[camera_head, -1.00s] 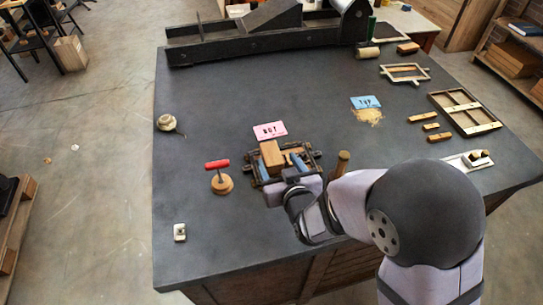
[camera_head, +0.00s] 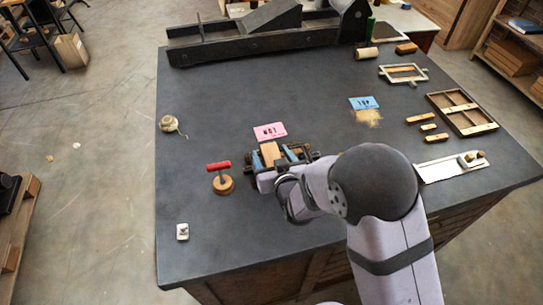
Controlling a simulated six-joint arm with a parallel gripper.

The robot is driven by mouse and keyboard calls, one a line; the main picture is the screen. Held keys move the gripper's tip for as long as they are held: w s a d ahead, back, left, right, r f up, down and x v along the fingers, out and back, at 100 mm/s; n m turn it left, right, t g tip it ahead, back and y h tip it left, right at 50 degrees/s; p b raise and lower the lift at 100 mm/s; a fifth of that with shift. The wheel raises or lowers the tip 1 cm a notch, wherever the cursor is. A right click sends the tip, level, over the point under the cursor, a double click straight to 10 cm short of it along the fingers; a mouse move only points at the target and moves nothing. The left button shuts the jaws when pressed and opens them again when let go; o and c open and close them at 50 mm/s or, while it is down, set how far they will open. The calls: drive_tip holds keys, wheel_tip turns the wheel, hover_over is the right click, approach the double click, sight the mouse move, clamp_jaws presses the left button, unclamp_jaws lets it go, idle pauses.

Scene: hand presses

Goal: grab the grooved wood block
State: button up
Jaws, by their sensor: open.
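A light brown wood block (camera_head: 270,151) sits in a dark press frame (camera_head: 304,151) near the front middle of the bench, just below a pink card. I cannot make out grooves on it at this size. My gripper (camera_head: 273,160) is open and low over the frame. Its bluish fingers appear on either side of the block, one to the left and one to the right. I cannot tell whether they touch it. My gripper's body hides the near end of the block and part of the frame.
A blue card (camera_head: 364,103), small wood strips (camera_head: 420,118) and a compartment tray (camera_head: 463,113) are to the right. The left bench area is mostly clear.

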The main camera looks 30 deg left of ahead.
sight(272, 154)
drive_tip(key=shift+c, duration=0.6)
drive_tip(key=c, duration=1.1)
drive_tip(key=shift+r, duration=0.15)
drive_tip(key=shift+r+b, duration=1)
drive_tip(key=shift+r, duration=3.8)
drive_tip(key=shift+w+r, duration=0.1)
drive_tip(key=shift+r, duration=0.05)
